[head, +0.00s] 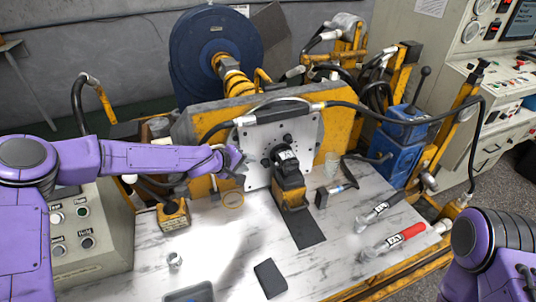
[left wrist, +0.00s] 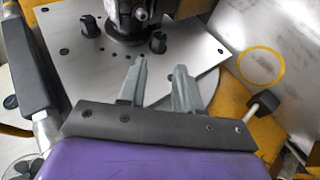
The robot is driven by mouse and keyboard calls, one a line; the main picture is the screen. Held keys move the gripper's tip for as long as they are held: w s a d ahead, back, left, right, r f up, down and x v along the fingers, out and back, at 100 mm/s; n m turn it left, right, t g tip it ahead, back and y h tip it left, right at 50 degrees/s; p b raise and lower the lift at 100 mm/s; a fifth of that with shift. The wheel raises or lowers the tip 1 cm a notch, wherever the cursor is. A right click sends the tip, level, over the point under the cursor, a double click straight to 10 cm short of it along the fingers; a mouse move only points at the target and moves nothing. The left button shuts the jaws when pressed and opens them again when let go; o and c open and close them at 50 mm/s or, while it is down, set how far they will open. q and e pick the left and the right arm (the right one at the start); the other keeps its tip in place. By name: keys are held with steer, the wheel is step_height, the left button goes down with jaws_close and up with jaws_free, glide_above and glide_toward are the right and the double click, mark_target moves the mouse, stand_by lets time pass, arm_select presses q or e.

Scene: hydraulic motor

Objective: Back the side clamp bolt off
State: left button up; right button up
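The motor (head: 288,172), black and yellow with a white label, sits against a light metal mounting plate (head: 303,130). Dark round bolt heads show on this plate beside the motor, one of them (left wrist: 158,42) just ahead of my fingertips in the left wrist view. A black-headed bolt with a pale shank (left wrist: 262,103) stands at the yellow frame, right of the fingers. I cannot tell which is the side clamp bolt. My left gripper (head: 238,163) is at the plate's left edge; in the left wrist view (left wrist: 160,80) its fingers are apart and empty. My right gripper is out of view.
A control box (head: 90,230) stands left; a dark block (head: 270,278) and tray (head: 190,293) lie in front. Labelled tools (head: 395,238) lie right. A black hose (head: 400,112) arches over the plate.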

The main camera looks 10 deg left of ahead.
mark_target(264, 165)
arm_select(q)
steer(key=p+x, duration=0.3)
steer(key=x, duration=0.6)
steer(key=shift+d+f+p, duration=0.2)
steer(key=shift+d+p, duration=0.1)
steer(key=shift+p, duration=0.05)
steer(key=shift+s+r, duration=0.35)
steer(key=shift+s, duration=0.15)
steer(key=c, duration=0.3)
jaws_close()
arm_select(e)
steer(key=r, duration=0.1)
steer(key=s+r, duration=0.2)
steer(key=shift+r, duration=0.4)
